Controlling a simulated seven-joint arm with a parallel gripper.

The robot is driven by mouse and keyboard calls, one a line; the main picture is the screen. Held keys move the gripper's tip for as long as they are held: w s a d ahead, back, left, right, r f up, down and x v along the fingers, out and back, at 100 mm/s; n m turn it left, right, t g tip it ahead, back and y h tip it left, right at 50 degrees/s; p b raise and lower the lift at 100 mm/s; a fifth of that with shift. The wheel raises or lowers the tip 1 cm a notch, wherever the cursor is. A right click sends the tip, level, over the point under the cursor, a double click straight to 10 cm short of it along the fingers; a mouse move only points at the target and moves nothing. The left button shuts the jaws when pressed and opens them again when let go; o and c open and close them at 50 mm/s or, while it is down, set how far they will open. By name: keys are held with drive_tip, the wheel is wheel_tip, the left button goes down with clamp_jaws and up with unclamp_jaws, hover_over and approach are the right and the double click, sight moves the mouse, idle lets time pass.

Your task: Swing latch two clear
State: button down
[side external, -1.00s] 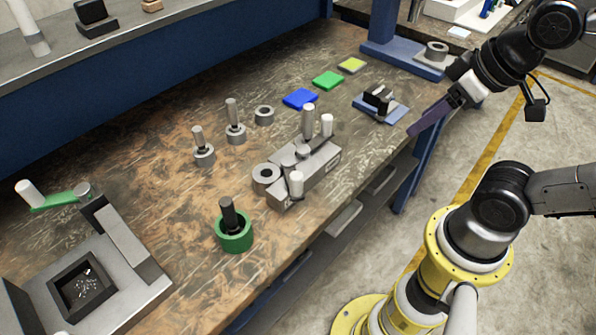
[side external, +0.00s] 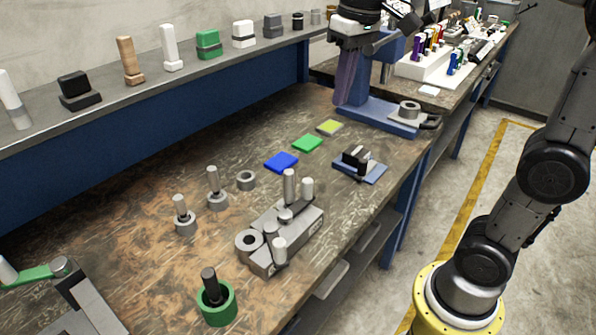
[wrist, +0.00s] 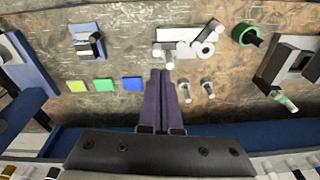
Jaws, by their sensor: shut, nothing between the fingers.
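A grey clamp block (side external: 300,228) with several upright white or grey posts stands mid-bench; it also shows in the wrist view (wrist: 176,35). A grey ring (side external: 249,243) sits at its left end. A green lever (side external: 38,273) with a white handle is at the left edge, partly cut off. No label shows which part is latch two. My gripper (side external: 345,100), with long purple fingers, points down at the back of the bench, well apart from the block. In the wrist view my gripper (wrist: 160,73) is shut and empty, its tips appearing just below the block.
Two pegs in grey collars (side external: 184,217) (side external: 216,190) and a loose ring (side external: 246,180) stand left of the block. A green cup (side external: 218,303) is in front. Coloured squares (side external: 282,162) and a blue-based holder (side external: 360,165) lie behind. A blue stand (side external: 385,118) is near my gripper.

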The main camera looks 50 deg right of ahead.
drive_tip(key=w+d+f+g, duration=0.2)
drive_tip(key=w+f+g, duration=0.2)
drive_tip(key=w+f, duration=0.9)
drive_tip(key=w, duration=0.4)
drive_tip(key=shift+d+f+m, duration=0.35)
drive_tip(key=shift+f+m, duration=0.05)
drive_tip(key=shift+s, duration=0.1)
hover_over(297, 200)
drive_tip(key=w+d, duration=0.2)
drive_tip(key=d, duration=0.1)
drive_tip(key=w+x, duration=0.2)
drive_tip(key=x, duration=0.7)
drive_tip(key=shift+f, duration=0.45)
drive_tip(key=shift+s+d, duration=0.1)
drive_tip(key=shift+d, duration=0.05)
drive_tip(key=shift+s+m+y, duration=0.2)
drive_tip(key=shift+m+y, duration=0.1)
drive_tip(key=shift+m, duration=0.1)
